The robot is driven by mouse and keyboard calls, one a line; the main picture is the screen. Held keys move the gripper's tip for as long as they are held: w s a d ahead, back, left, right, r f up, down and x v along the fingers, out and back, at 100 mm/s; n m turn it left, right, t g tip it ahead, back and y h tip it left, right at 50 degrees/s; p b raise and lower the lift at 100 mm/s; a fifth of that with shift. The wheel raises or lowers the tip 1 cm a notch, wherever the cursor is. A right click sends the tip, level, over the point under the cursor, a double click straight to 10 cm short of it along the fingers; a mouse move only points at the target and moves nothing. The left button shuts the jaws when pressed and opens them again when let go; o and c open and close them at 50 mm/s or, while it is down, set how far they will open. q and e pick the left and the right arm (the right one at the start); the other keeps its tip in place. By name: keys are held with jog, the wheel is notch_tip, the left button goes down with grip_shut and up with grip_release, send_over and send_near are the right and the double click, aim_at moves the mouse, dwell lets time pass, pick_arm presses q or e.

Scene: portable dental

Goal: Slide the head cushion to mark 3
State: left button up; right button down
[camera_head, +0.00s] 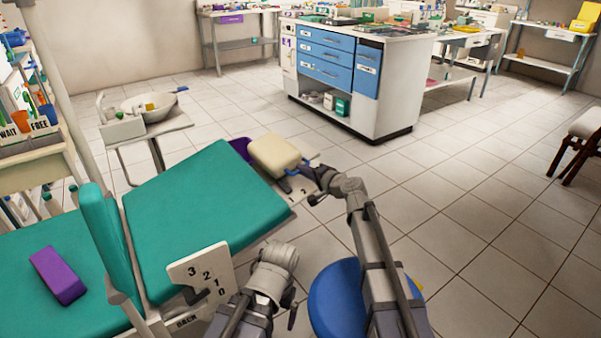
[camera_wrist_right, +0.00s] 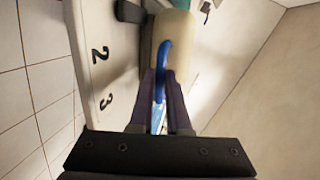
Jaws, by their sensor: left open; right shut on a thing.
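The head cushion (camera_head: 275,155) is a beige pad at the far end of the teal chair, over a pale plate with number marks. In the right wrist view the cushion (camera_wrist_right: 173,35) stands beside this scale plate (camera_wrist_right: 93,65), where 2 and 3 show. A dark piece on the plate lies nearer 2 than 3. My right gripper (camera_head: 309,173) is shut on the cushion's blue handle (camera_wrist_right: 164,62), and its fingers flank the handle. My left gripper (camera_head: 280,257) is beside the chair, low and apart from the cushion; its fingertips are not clearly visible.
The teal chair (camera_head: 200,215) fills the left, with a purple block (camera_head: 57,275) and a 3-2-1-0 plate (camera_head: 200,275). A blue stool (camera_head: 337,300) is below my right arm. A basin (camera_head: 148,107) and a blue-drawer cabinet (camera_head: 355,75) stand behind.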

jog(key=w+d, duration=0.1)
jog(key=d, duration=0.1)
jog(key=w+d+r+p, duration=0.1)
jog(key=w+d, duration=0.1)
jog(key=w+d+r, duration=0.1)
jog(key=d, duration=0.2)
jog(key=shift+w+r+p, duration=0.15)
jog(key=shift+w+p, duration=0.25)
jog(key=shift+w+d, duration=0.15)
jog(key=shift+d, duration=0.1)
jog(key=c, duration=0.9)
grip_release()
jog(key=shift+s, duration=0.2)
jog(key=p+v, duration=0.1)
jog(key=v, duration=0.6)
jog(key=shift+s+d+r+p, duration=0.1)
jog(key=shift+s+d+p, duration=0.15)
jog(key=shift+p, duration=0.15)
jog(key=shift+a, duration=0.1)
